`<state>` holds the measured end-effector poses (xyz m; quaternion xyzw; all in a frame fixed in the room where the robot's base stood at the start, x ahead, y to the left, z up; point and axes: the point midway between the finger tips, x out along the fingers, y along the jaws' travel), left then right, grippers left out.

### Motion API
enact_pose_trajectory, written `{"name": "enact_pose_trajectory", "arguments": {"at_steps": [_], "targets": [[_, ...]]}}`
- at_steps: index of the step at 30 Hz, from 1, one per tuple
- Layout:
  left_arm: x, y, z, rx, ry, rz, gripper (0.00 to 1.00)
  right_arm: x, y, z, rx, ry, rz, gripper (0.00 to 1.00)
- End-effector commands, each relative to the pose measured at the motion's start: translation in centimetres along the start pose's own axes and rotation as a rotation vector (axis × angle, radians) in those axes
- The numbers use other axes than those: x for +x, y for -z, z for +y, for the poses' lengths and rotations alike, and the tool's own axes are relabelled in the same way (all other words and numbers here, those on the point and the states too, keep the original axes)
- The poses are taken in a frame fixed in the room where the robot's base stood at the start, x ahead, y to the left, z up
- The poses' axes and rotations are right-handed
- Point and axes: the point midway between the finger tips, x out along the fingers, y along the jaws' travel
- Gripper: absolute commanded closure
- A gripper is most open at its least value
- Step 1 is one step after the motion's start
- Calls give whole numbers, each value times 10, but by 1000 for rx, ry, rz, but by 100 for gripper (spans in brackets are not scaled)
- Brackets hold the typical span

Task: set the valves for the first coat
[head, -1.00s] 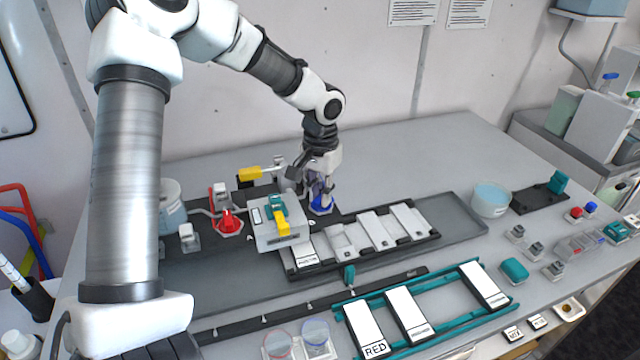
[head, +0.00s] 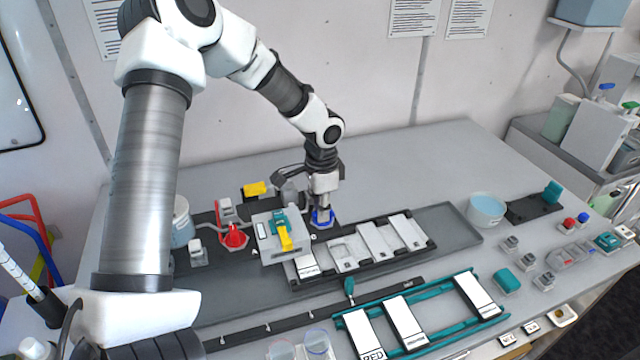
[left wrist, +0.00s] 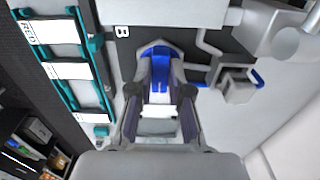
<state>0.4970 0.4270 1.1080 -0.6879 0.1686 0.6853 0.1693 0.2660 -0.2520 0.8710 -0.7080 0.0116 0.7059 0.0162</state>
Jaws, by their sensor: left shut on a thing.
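My left gripper (head: 323,209) points down over the blue valve (head: 322,220), at the back of the dark panel. In the left wrist view its two fingers (left wrist: 160,112) are shut on the blue valve handle (left wrist: 158,76), close to a letter B on the panel. The fingers hide part of the handle. The red valve (head: 233,237) stands to the left, apart from the gripper. Between them is a grey block (head: 265,230) with a teal part and a yellow lever (head: 285,240). Another yellow handle (head: 255,188) is behind. My right gripper is in neither view.
A dark tray (head: 455,222) with pale plates lies right of the block. A teal rack (head: 415,302) with white labelled cards lies in front. A tub of pale blue liquid (head: 487,210) stands at the right. The back of the table is clear.

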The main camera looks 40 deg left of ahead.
Motion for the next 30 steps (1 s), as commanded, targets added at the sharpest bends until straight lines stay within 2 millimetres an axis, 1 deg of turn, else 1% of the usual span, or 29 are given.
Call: {"name": "enact_pose_trajectory", "arguments": {"at_steps": [1, 13, 14, 15, 16, 25, 28, 30], "targets": [[2, -1, 2, 5, -5, -1, 100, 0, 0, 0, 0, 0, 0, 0], [3, -1, 2, 12, -5, -2, 100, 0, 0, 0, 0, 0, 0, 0], [3, -1, 2, 12, -5, -2, 75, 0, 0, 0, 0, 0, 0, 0], [3, -1, 2, 12, -5, -2, 61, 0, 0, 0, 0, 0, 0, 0], [3, -1, 2, 12, -4, -2, 57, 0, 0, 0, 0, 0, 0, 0], [0, 0, 1, 11, -2, -1, 57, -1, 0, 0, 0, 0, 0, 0], [-10, 1, 0, 11, 0, 2, 57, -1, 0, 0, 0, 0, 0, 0], [-23, 1, 0, 10, 1, 2, 57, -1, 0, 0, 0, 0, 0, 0]]}}
